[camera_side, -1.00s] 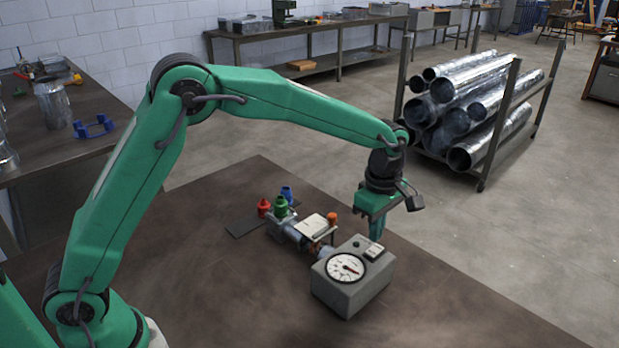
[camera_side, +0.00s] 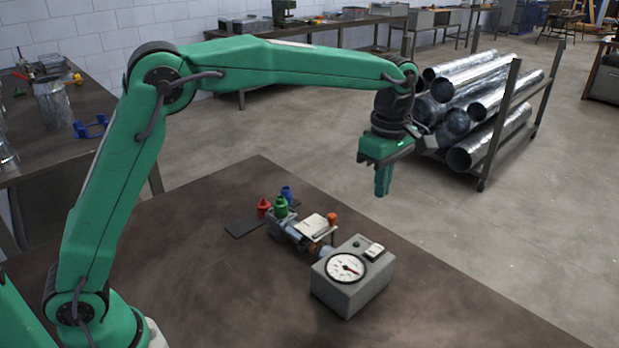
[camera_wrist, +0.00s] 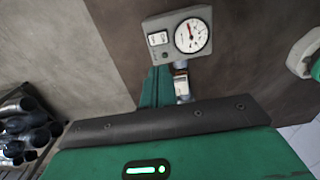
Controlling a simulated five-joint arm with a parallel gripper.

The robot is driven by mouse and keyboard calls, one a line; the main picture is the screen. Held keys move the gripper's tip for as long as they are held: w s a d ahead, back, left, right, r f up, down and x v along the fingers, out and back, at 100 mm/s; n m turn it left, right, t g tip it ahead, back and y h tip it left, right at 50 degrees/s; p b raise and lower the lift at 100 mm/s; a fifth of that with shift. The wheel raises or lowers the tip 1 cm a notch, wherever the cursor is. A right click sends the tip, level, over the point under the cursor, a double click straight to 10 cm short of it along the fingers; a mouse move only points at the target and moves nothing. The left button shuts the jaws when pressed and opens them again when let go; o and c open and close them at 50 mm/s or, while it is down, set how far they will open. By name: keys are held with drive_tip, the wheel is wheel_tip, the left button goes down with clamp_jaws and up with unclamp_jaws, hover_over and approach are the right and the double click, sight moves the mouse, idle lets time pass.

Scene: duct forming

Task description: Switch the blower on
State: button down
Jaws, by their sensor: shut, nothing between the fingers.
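The grey blower box (camera_side: 352,292) stands on the brown table. A round white dial with a red needle (camera_side: 346,267) is on its sloping face. A small white rocker switch (camera_side: 374,251) and a dark round button (camera_side: 357,243) sit on top. In the wrist view the box (camera_wrist: 151,56) shows the switch (camera_wrist: 157,39) beside the dial (camera_wrist: 191,36). I cannot tell which way the rocker is tipped. My gripper (camera_side: 381,192) is shut and empty, pointing down, well above the box and apart from it. Its fingers also show in the wrist view (camera_wrist: 155,88).
A pipe assembly with a cream plate (camera_side: 314,226) and an orange knob (camera_side: 331,217) joins the box. The table's right part is clear.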

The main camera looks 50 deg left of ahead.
sight(371, 252)
drive_tip(key=shift+s, duration=0.1)
drive_tip(key=shift+s, duration=0.4)
drive_tip(key=shift+f, duration=0.1)
wheel_tip(371, 252, down, 14)
drive_tip(key=shift+r, duration=0.1)
idle(0.9)
drive_tip(key=shift+s+f, duration=0.1)
drive_tip(key=shift+f, duration=0.15)
drive_tip(key=shift+w, duration=0.2)
idle(0.3)
drive_tip(key=shift+w+r, duration=0.3)
drive_tip(key=shift+w, duration=0.3)
